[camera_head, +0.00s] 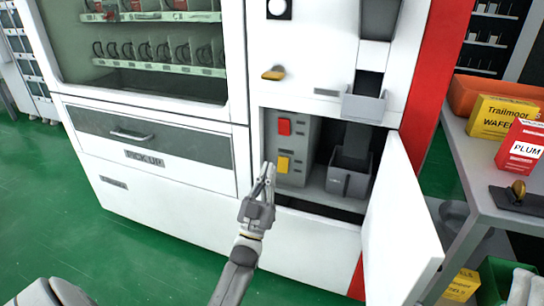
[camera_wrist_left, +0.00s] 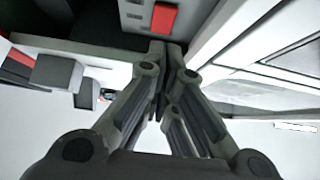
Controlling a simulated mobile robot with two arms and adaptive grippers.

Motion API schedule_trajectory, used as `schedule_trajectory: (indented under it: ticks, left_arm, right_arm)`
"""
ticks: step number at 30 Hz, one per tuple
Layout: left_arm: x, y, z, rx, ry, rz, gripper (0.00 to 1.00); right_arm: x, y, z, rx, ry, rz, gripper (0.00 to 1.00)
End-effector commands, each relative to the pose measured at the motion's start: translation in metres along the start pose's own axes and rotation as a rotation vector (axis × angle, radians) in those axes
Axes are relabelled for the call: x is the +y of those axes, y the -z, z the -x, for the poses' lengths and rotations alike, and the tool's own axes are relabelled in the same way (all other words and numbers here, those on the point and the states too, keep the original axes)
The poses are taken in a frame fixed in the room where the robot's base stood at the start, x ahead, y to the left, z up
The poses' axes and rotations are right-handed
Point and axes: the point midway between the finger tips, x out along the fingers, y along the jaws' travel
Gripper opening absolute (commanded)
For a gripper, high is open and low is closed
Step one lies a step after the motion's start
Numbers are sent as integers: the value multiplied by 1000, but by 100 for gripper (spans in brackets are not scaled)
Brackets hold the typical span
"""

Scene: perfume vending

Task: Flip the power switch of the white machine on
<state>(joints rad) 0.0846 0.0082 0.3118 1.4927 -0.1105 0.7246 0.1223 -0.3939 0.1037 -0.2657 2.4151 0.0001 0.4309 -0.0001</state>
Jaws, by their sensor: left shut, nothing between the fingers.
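The white machine (camera_head: 205,213) stands in front of me in the head view, with its lower right compartment open. In the left wrist view the shut fingertips (camera_wrist_left: 168,45) point toward the panel. The red switch (camera_wrist_left: 164,18) shows just beyond them; the yellow one is hidden there. My right gripper is not in view.
The compartment's white door (camera_head: 404,225) hangs open on the right. A dark grey bin (camera_head: 349,184) sits inside, right of the panel. A shelf on the right holds a yellow box (camera_head: 502,117) and a red box (camera_head: 520,146). Green floor (camera_head: 50,185) is clear at left.

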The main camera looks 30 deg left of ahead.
Motion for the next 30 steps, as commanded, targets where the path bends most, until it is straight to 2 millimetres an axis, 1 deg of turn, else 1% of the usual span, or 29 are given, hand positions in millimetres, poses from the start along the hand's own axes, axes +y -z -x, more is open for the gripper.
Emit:
schedule_trajectory:
  ticks: [1,3,6,9,26,28,30]
  left_arm:
    - [0,-2,10,-5,1,0,0]
    - [0,-4,20,-4,0,0,0]
    - [0,-6,29,-1,0,0,0]
    - [0,-7,34,-2,0,0,0]
    - [0,-6,36,0,0,0,0]
    - [2,-4,35,2,-5,1,0]
    - [10,4,34,8,-23,6,0]
  right_arm:
    - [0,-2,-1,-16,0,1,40]
    - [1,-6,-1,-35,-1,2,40]
    - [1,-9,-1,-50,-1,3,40]
    - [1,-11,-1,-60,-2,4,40]
    - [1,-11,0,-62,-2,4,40]
    - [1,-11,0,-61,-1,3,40]
    - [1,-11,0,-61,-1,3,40]
